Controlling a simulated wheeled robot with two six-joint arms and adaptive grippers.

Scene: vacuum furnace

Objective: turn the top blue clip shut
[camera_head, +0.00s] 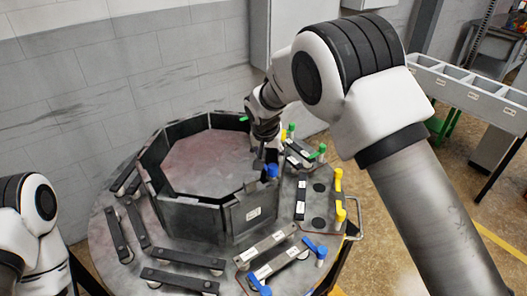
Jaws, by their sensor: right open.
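Several blue clips are in view. One small blue piece (271,170) shows just below my right gripper (262,158), by the rim of the octagonal chamber. A longer blue clip (316,248) lies at the lower right of the round plate, and another blue clip (260,286) is at the plate's front edge. My right gripper points down over the chamber's right rim, open. Its fingers are small and dark, and I cannot tell whether they touch the blue piece. My left gripper is out of view; only part of my left arm shows at the left edge.
The dark octagonal chamber (190,215) stands on a round metal plate (110,225) with several dark bars around it. Green clips (317,153) and yellow clips (340,195) sit at the right. A metal handle (354,218) juts from the plate. A compartmented white tray (470,85) is at the far right.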

